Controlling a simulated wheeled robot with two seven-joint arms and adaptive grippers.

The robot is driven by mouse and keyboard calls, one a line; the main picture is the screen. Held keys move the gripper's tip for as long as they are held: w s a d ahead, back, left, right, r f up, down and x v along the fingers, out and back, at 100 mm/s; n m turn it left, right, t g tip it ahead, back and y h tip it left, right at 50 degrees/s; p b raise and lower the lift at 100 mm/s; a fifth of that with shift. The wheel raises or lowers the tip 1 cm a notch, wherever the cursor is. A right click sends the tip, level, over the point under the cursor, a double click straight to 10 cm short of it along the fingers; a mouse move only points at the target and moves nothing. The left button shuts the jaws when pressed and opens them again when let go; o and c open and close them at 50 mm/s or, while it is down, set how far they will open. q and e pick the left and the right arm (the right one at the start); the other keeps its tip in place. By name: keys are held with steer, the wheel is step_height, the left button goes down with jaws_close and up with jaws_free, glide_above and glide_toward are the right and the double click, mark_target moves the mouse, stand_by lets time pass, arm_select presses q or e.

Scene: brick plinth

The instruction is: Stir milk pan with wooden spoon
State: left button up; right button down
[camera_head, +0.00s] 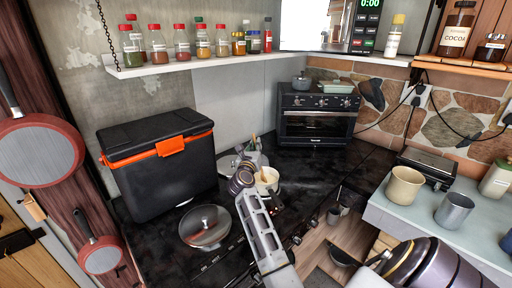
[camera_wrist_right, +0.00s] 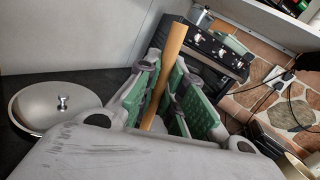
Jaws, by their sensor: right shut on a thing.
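The milk pan (camera_head: 272,185), cream-coloured, stands on the black worktop in the middle of the head view, partly hidden behind my right arm. My right gripper (camera_head: 249,160) is at the pan's left and rear side in that view. In the right wrist view my right gripper (camera_wrist_right: 162,100) has its green-padded fingers closed around the wooden spoon (camera_wrist_right: 167,68). The spoon's handle rises tilted between the fingers; its lower end is hidden. The spoon's tip also shows faintly in the head view (camera_head: 254,138). My left gripper is not in view.
A round metal lid (camera_head: 205,226) lies left of my right arm. A black cooler box (camera_head: 158,165) with orange trim stands behind it. A toaster oven (camera_head: 316,120) stands at the back. A side counter (camera_head: 412,215) holds cups. A spice shelf (camera_head: 190,65) hangs above.

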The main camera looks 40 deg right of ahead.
steer(key=shift+r+p, duration=3.35)
steer(key=shift+r, duration=0.25)
steer(key=shift+r, duration=2.5)
